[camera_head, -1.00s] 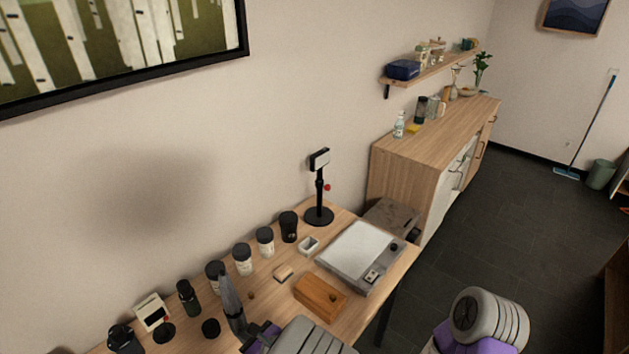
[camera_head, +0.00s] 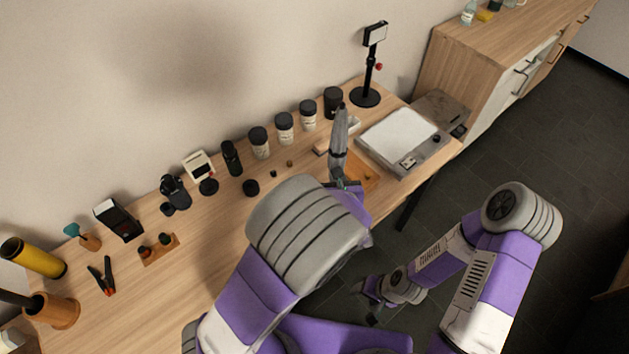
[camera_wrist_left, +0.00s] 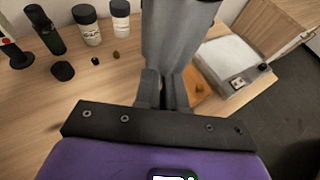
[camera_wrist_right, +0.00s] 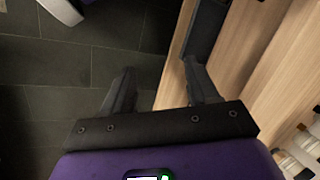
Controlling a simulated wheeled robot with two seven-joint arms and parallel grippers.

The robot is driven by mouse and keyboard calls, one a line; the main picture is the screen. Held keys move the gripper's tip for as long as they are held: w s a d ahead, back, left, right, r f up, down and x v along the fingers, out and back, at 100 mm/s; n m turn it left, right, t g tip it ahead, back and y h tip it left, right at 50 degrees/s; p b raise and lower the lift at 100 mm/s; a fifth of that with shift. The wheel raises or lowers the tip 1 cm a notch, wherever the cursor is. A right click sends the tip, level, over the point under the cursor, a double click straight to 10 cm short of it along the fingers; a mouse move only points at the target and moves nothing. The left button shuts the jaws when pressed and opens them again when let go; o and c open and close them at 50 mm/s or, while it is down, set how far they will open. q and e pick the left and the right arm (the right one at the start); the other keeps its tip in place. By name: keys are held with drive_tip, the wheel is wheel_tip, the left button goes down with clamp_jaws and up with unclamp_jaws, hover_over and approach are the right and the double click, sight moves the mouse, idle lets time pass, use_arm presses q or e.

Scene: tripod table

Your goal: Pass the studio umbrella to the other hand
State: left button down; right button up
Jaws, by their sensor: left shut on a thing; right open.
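The studio umbrella (camera_head: 339,135) is folded, grey and slim. In the head view it stands roughly upright above the table's right part. My left gripper (camera_head: 346,184) is shut on its lower end; the left wrist view shows the umbrella (camera_wrist_left: 178,35) large between the fingers (camera_wrist_left: 164,92). My right gripper (camera_head: 371,302) is lower and apart from the umbrella, off the table's front edge. In the right wrist view its fingers (camera_wrist_right: 158,78) are spread and empty, over dark floor beside the table edge. The umbrella is not recognisable in the right wrist view.
On the wooden table (camera_head: 215,270), jars (camera_head: 284,128) line the wall side. A silver flat device (camera_head: 398,140) and a black stand (camera_head: 366,97) are at the right end. Dark floor is free at right.

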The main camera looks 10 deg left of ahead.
sight(332, 148)
drive_tip(key=shift+o, duration=1.3)
drive_tip(key=shift+w, duration=0.3)
drive_tip(key=w+r+n+t+y, duration=0.25)
drive_tip(key=w+r+t, duration=0.35)
drive_tip(key=w, duration=0.6)
drive_tip(key=w+r+n+t+y, duration=0.2)
drive_tip(key=w+r+n+t, duration=0.1)
drive_tip(key=w+r, duration=0.7)
drive_tip(key=s+a+r+n+g+y, duration=0.1)
drive_tip(key=a+r+n+g+y, duration=0.1)
drive_tip(key=r+n+g+y, duration=0.45)
drive_tip(key=a+r+n+g+y, duration=0.1)
drive_tip(key=a+r+n+y, duration=0.15)
drive_tip(key=r+n, duration=0.75)
use_arm(q)
drive_tip(key=shift+w+d+r+m+h, duration=0.15)
drive_tip(key=shift+d+r+m+h, duration=0.2)
drive_tip(key=shift+d, duration=0.25)
use_arm(e)
drive_tip(key=a+m, duration=0.1)
drive_tip(key=a, duration=0.2)
drive_tip(key=w+a+r+m, duration=0.1)
drive_tip(key=a, duration=0.3)
drive_tip(key=a+r, duration=0.1)
drive_tip(key=a, duration=0.2)
drive_tip(key=shift+w+a+r+m+t, duration=0.2)
drive_tip(key=shift+a+r+m+t, duration=0.1)
drive_tip(key=shift+m, duration=0.1)
